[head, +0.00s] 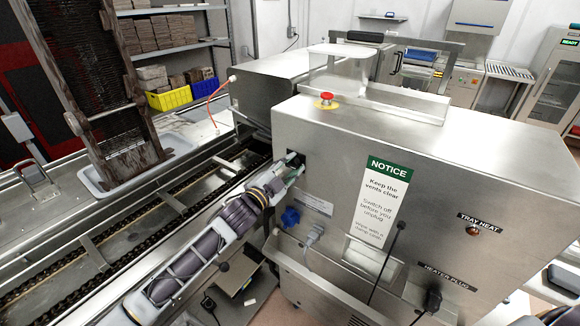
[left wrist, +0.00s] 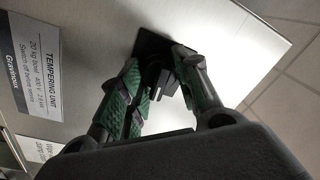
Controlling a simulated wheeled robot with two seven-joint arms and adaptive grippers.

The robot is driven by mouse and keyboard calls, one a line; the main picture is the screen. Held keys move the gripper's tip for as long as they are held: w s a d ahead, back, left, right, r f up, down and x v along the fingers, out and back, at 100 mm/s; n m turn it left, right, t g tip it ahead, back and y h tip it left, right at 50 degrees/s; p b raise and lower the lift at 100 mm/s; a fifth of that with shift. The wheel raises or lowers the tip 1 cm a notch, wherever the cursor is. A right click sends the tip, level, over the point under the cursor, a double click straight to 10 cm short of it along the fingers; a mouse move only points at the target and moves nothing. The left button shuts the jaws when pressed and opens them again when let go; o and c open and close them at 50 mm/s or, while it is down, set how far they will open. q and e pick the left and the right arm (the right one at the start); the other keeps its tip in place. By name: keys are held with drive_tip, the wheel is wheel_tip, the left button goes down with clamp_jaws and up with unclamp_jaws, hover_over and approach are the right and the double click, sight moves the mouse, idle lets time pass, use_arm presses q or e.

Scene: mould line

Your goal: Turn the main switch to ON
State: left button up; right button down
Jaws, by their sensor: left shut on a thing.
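The main switch is a black knob (left wrist: 158,74) on a square black plate (left wrist: 152,45) on the machine's steel side, in the left wrist view. In the head view the dark plate (head: 296,157) shows only partly behind my left gripper. My left gripper (head: 292,168) reaches the steel side from the left. In the left wrist view its two green-padded fingers (left wrist: 157,80) stand on either side of the knob and are shut on it. The knob's ON and OFF marks cannot be read. My right gripper is not seen.
A blue plug (head: 290,217) and a white plug (head: 313,234) sit just below the switch. A red stop button (head: 326,99) is on top of the machine. A notice label (head: 383,200) and tray heat lamp (head: 473,230) are to the right. A chain conveyor (head: 150,225) runs at left.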

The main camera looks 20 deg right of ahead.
use_arm(q)
drive_tip(key=shift+f+m, duration=0.1)
drive_tip(key=shift+m, duration=0.5)
drive_tip(key=o, duration=1)
drive_tip(key=shift+s+a, duration=0.1)
drive_tip(key=shift+a, duration=0.05)
drive_tip(key=v, duration=1.1)
drive_tip(key=shift+s+a, duration=0.15)
drive_tip(key=shift+a, duration=0.15)
idle(0.3)
